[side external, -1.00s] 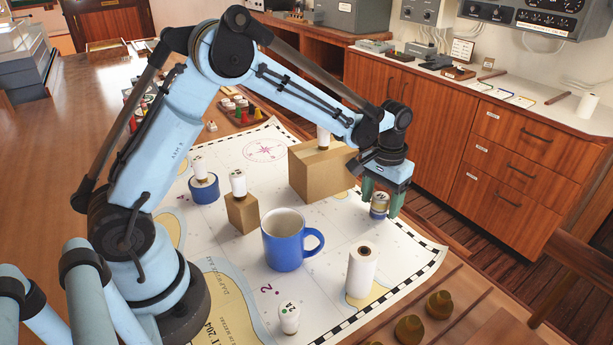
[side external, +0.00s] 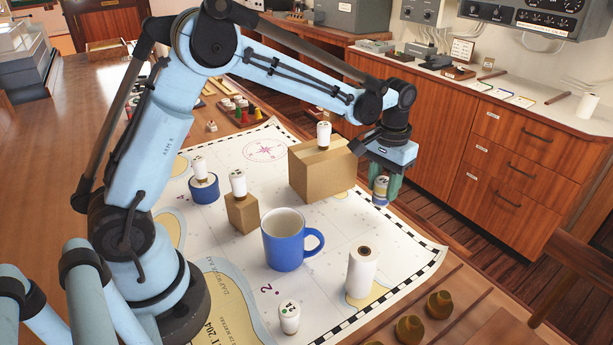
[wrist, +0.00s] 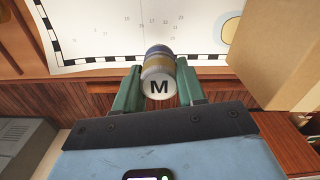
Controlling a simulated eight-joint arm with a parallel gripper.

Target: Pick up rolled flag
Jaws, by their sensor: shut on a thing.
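My gripper (side external: 386,187) has its green fingers shut on a small upright roll (side external: 380,190) with a pale top, a gold-brown band and a blue lower end. I take it as a rolled flag. In the wrist view the roll (wrist: 158,82) sits between the two fingers, and its white end bears a black M. It is held above the table near the far edge of the chart, right of the cardboard box. Other white-topped rolls stand on the cardboard box (side external: 323,134), on a small brown block (side external: 238,182), at a blue ring (side external: 203,190) and at the front (side external: 289,317).
A blue mug (side external: 284,245) and a plain white roll (side external: 361,273) stand on the chart (side external: 330,225). The cardboard box (side external: 312,175) is close left of my gripper. Brass knobs (side external: 439,304) line the front right.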

